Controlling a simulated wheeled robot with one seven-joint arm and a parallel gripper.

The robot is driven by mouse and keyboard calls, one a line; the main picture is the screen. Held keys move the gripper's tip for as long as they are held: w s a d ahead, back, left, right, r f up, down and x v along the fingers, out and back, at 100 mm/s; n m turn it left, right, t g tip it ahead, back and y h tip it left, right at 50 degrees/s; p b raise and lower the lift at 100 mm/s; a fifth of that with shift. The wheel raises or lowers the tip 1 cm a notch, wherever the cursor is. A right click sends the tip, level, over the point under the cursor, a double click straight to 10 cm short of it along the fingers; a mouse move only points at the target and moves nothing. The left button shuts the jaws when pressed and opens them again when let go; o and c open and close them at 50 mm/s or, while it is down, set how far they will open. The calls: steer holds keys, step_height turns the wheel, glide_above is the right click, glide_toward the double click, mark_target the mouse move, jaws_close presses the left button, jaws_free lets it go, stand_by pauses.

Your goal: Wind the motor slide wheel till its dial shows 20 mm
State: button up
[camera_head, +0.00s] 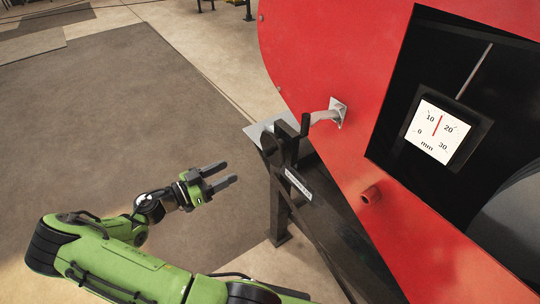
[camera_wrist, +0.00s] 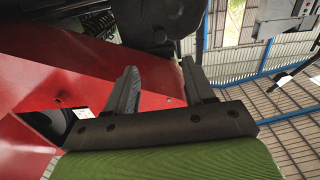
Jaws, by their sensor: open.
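The dial (camera_head: 437,132) is a white square face in a black frame, marked 0, 10, 20, 30 and mm. Its red needle points between 10 and 20. A dark wheel (camera_head: 271,152), seen nearly edge-on, stands on a black frame left of the red housing, with an upright dark handle (camera_head: 305,125). A small label plate (camera_head: 297,183) sits below it. My gripper (camera_head: 229,174) is open and empty, left of the wheel and apart from it. In the wrist view my open fingers (camera_wrist: 160,72) have nothing between them; the wheel is not clear there.
The large red housing (camera_head: 330,60) fills the right, with a grey bracketed rod (camera_head: 325,116) and a short red stub (camera_head: 371,194) on it. Black frame beams (camera_head: 335,235) run below the wheel. The floor mat (camera_head: 110,120) to the left is clear.

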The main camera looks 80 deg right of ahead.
mark_target(264, 153)
steer(key=b+x, duration=0.2)
steer(key=x, duration=1.3)
steer(key=shift+s, duration=0.1)
steer(key=shift+c, duration=0.3)
jaws_close()
